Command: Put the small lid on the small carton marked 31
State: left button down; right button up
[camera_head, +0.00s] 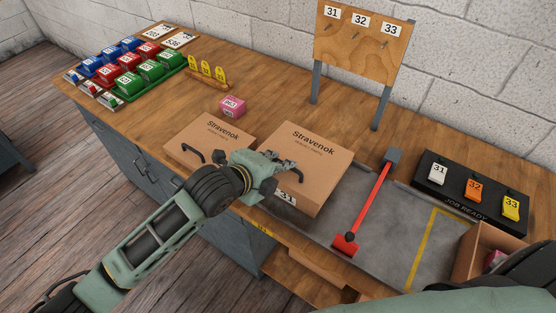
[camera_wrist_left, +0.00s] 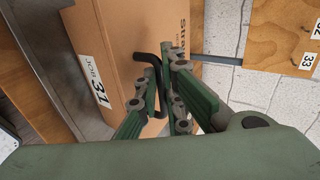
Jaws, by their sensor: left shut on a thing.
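The carton marked 31 (camera_head: 287,197) stands on the grey mat at the bench's front; its label also shows in the left wrist view (camera_wrist_left: 97,82). A brown lid printed "Stravenok" (camera_head: 315,150) covers its top; I cannot tell whether it is fully seated. My left gripper (camera_head: 287,168) is shut on this lid's black handle (camera_wrist_left: 148,58), at the lid's front left. The gripper hides part of the handle and of the carton's front. A second brown "Stravenok" top (camera_head: 215,138) with a black handle (camera_head: 190,153) sits low on the bench to the left. My right gripper is not in view.
A red-handled tool (camera_head: 368,205) lies right of the carton on the grey mat (camera_head: 400,215). A black tag stand (camera_head: 462,200) and an open carton (camera_head: 476,252) are further right. A pink box (camera_head: 233,106) stands behind. Coloured bins (camera_head: 122,68) fill the far left.

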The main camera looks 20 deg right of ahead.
pick_arm(q)
jog(key=c, duration=1.9)
grip_release()
jog(key=shift+s+a+r, duration=0.1)
jog(key=shift+a+r, duration=0.05)
jog(key=shift+a, duration=0.05)
jog(key=b+v, duration=0.2)
jog(key=v, duration=0.9)
jog(key=shift+r, duration=0.2)
jog(key=shift+s+a, duration=0.1)
